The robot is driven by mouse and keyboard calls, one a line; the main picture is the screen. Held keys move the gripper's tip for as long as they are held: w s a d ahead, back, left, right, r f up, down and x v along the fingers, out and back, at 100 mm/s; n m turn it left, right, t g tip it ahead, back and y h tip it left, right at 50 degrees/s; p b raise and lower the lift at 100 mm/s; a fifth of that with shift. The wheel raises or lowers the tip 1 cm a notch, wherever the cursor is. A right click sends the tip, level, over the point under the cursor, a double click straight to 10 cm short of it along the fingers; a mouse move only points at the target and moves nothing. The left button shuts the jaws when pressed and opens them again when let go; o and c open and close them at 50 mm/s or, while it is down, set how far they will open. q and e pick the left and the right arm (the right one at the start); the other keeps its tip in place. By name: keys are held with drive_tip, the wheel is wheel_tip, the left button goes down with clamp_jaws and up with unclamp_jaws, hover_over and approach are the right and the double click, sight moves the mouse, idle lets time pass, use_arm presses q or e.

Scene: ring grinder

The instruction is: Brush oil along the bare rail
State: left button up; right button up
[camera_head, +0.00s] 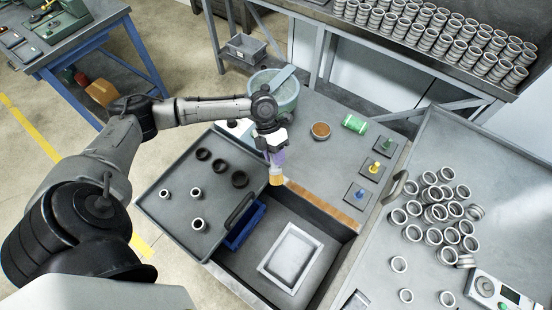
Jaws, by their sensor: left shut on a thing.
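My left gripper (272,150) points down and is shut on a brush (276,177) with a purple handle and pale yellow-brown bristles. The bristle end is at the left end of the bare wooden rail (325,205), which runs down to the right along the bench's front edge. I cannot tell whether the bristles touch the rail. A round tin with a brown top (320,130) stands on the bench behind the rail. A green can (354,124) lies on its side next to it. My right gripper is not in view.
A grey tray with rings (172,215) is left of the open drawer, which holds a blue bin (245,225) and a pale tray (291,258). A bucket (285,97) stands behind the gripper. Knobs on dark plates (374,170) sit at right. The bench middle is clear.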

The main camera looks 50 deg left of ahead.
use_arm(q)
wheel_tip(320, 180, up, 3)
drive_tip(key=shift+d+f+p, duration=0.1)
drive_tip(key=shift+f+p, duration=0.05)
drive_tip(key=shift+p, duration=0.7)
drive_tip(key=shift+r+p, duration=0.75)
drive_tip(key=shift+r, duration=0.3)
